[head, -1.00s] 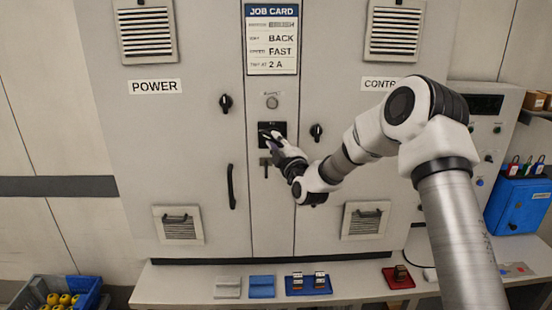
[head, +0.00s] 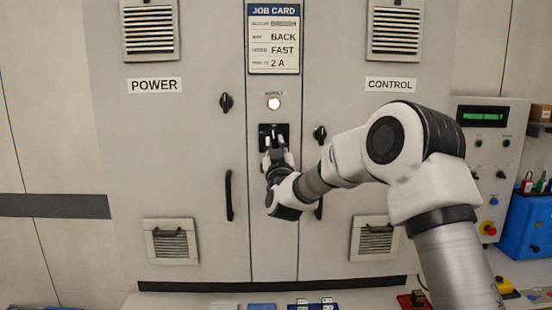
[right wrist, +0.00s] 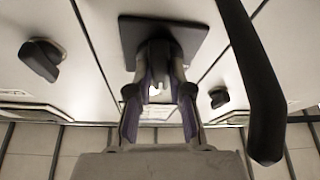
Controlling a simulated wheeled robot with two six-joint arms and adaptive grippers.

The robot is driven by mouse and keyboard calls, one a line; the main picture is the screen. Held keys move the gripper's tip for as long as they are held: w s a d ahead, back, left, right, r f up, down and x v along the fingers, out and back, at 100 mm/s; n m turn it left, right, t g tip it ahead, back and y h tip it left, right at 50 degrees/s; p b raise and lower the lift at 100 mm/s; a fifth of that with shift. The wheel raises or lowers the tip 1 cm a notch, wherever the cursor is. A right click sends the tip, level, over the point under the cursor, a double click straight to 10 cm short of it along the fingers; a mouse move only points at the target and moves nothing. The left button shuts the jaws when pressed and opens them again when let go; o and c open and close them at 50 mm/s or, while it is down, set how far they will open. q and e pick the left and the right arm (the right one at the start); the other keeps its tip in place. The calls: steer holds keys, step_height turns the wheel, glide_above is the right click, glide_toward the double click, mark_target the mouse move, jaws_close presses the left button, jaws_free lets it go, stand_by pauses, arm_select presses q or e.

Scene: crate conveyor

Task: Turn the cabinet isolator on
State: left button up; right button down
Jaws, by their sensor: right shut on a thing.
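The cabinet isolator is a black square plate (head: 284,129) on the narrow centre panel, below the supply lamp. The supply lamp (head: 274,103) is lit white. My right gripper (head: 272,143) is at the isolator, its fingers pointing into the plate. In the right wrist view, the fingers (right wrist: 160,66) are shut around the isolator's dark handle, in front of the dark plate (right wrist: 192,34). The handle is mostly hidden by the fingers, and its exact angle is hard to tell. My left gripper is not in view.
Black knobs sit on the left door (head: 226,102) and right door (head: 320,134). A long door handle (head: 229,195) stands left of the centre panel. A grey control box (head: 487,150) with a green display is at right. A shelf with small items runs below.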

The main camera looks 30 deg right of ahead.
steer(key=shift+r+m+g+h+b, duration=0.15)
steer(key=shift+m+h+b, duration=0.2)
steer(key=shift+m, duration=0.4)
steer(key=shift+m+g+h+b, duration=0.15)
steer(key=shift+m+h+b, duration=0.2)
steer(key=shift+m, duration=0.4)
steer(key=c, duration=1.3)
jaws_free()
steer(key=shift+o, duration=1.2)
steer(key=shift+w, duration=0.1)
steer(key=v, duration=1.2)
